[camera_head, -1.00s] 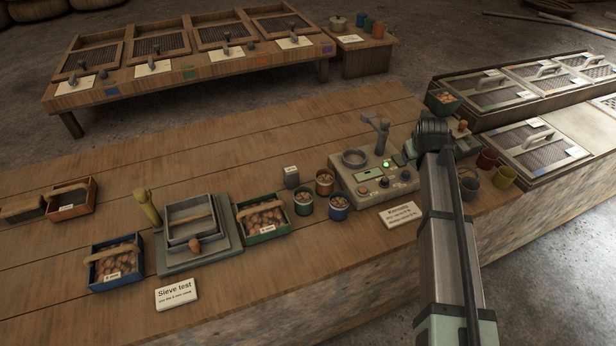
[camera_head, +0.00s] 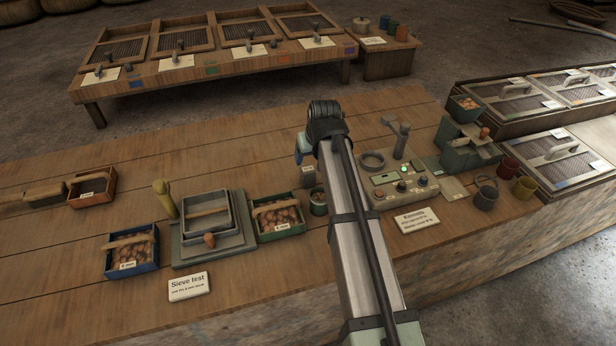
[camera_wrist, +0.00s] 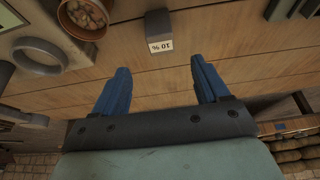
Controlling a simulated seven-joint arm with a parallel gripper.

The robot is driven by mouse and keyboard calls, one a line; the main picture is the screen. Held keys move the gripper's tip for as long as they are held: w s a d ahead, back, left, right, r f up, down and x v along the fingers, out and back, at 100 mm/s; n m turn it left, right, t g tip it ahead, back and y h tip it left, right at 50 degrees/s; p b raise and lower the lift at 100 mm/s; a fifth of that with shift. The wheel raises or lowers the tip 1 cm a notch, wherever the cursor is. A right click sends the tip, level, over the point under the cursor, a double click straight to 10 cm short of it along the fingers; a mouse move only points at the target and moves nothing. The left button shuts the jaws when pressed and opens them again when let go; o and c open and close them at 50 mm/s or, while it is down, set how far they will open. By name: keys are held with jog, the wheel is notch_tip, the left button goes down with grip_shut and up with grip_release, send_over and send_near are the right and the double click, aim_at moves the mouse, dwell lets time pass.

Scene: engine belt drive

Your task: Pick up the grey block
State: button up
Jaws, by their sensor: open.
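The grey block (camera_wrist: 157,22) is small and carries a white "10 %" label on one face. It sits on the wooden table, and in the head view it shows (camera_head: 308,176) just left of my arm. My gripper (camera_wrist: 158,72) is open with two blue fingers and nothing between them. In the wrist view the block lies ahead of the gap between the fingertips, apart from them. In the head view my gripper (camera_head: 300,155) is mostly hidden behind my wrist, above the table near the block.
A cup of brown pieces (camera_wrist: 86,18) stands beside the block, with a grey ring (camera_wrist: 38,56) near it. A green-sided tray (camera_head: 278,218) stands left of the block in the head view. The control panel (camera_head: 400,188) is to the right. Bare table lies behind the block.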

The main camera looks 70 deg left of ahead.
aim_at(308, 170)
jog(key=x, duration=0.6)
jog(key=shift+a+f, duration=0.2)
jog(key=shift+f, duration=0.15)
jog(key=shift+x, duration=2.7)
jog(key=shift+s+d, duration=0.1)
jog(key=shift+d, duration=0.1)
jog(key=c, duration=1.1)
notch_tip(308, 170, up, 9)
jog(key=shift+r, duration=0.15)
jog(key=shift+c, duration=0.2)
jog(key=w+d+r, duration=0.1)
jog(key=w, duration=0.9)
jog(key=w+d+r, duration=0.1)
jog(key=w+r, duration=0.1)
jog(key=w, duration=0.9)
jog(key=shift+w+r, duration=0.15)
jog(key=shift+r, duration=0.2)
